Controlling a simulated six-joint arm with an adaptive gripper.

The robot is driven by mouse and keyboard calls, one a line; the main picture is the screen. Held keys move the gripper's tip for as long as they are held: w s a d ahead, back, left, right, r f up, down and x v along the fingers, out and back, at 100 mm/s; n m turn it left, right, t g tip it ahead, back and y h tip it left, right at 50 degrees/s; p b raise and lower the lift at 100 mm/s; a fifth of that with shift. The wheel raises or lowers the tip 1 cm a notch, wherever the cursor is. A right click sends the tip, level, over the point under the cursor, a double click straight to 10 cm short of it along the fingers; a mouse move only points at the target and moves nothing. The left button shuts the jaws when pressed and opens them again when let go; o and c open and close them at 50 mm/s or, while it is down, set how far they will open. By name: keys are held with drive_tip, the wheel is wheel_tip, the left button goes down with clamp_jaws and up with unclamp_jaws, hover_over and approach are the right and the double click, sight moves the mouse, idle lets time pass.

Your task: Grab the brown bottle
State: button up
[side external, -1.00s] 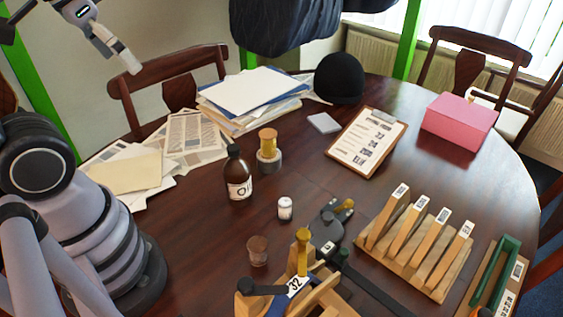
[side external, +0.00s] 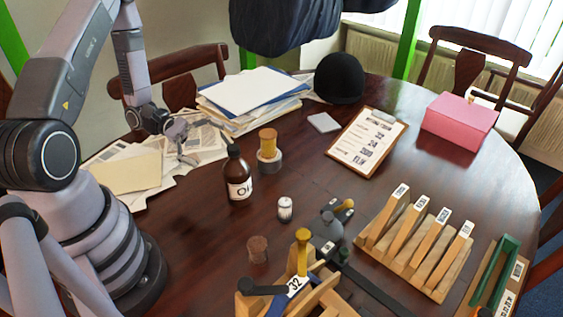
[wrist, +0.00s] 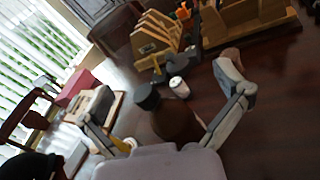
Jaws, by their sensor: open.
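The brown bottle (side external: 238,177) stands upright on the dark wooden table, with a black cap and a white label. In the wrist view the bottle (wrist: 176,121) appears between my two spread fingers, cap pointing away from the palm. My gripper (side external: 190,143) is open and empty in the side view, over the papers to the left of and behind the bottle. It is apart from the bottle. In the wrist view my gripper (wrist: 170,112) shows one finger on each side of the bottle, and the lower part of the bottle is hidden by my gripper's body.
A small white jar (side external: 285,208) and a brown cork-like piece (side external: 258,249) are in front. A wooden rack (side external: 418,240) and clipboard (side external: 367,141) lie right. Papers (side external: 195,137) cover the table behind.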

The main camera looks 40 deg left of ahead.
sight(237, 178)
drive_tip(key=a+f+n+t+y, duration=0.1)
drive_tip(key=f+n+t, duration=0.1)
drive_tip(key=f+n, duration=0.1)
drive_tip(key=a+f+n+t+y, duration=0.1)
drive_tip(key=f+n+t, duration=0.2)
drive_tip(key=f, duration=0.1)
drive_tip(key=a+f+n+t+y, duration=0.1)
drive_tip(key=f+n+t+y, duration=0.1)
drive_tip(key=f+n+t, duration=0.1)
drive_tip(key=shift+s+f+n, duration=0.4)
drive_tip(key=shift+f, duration=0.35)
drive_tip(key=shift+d+f+t, duration=0.15)
drive_tip(key=shift+f+t, duration=0.05)
drive_tip(key=shift+t, duration=0.1)
drive_tip(key=shift+x, duration=3.6)
drive_tip(key=shift+w+f, duration=0.1)
drive_tip(key=c, duration=1.3)
